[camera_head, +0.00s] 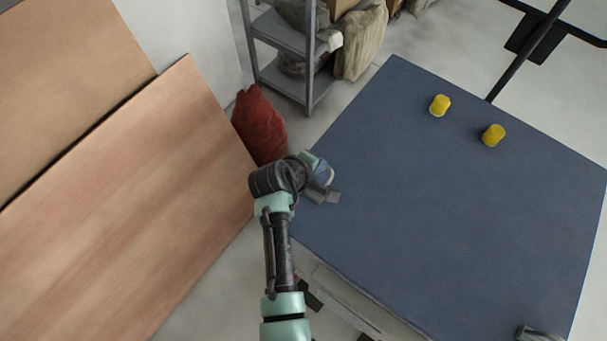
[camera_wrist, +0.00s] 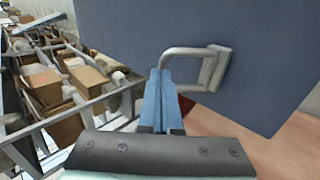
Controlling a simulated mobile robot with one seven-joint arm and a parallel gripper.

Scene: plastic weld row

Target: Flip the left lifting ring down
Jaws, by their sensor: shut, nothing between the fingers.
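The left lifting ring (camera_wrist: 190,52) is a grey metal loop at the edge of the blue-grey slab. In the wrist view it stands out from the slab, just beyond and to the right of my fingertips. My gripper (camera_wrist: 160,72) has two blue fingers, shut side by side with nothing between them. The fingertips overlap the loop's near left end in the picture; I cannot tell whether they touch. In the head view my gripper (camera_head: 326,180) is at the slab's left edge and its fingers are hard to make out. A grey piece (camera_head: 325,196) beside it may be the ring.
The blue-grey slab (camera_head: 450,210) carries two yellow cylinders (camera_head: 440,105) near its far edge. Another grey fitting (camera_head: 540,334) is at the lower right edge. Wood panels (camera_head: 120,210) stand left; a red sack (camera_head: 260,125) and shelf (camera_head: 290,50) are behind my arm.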

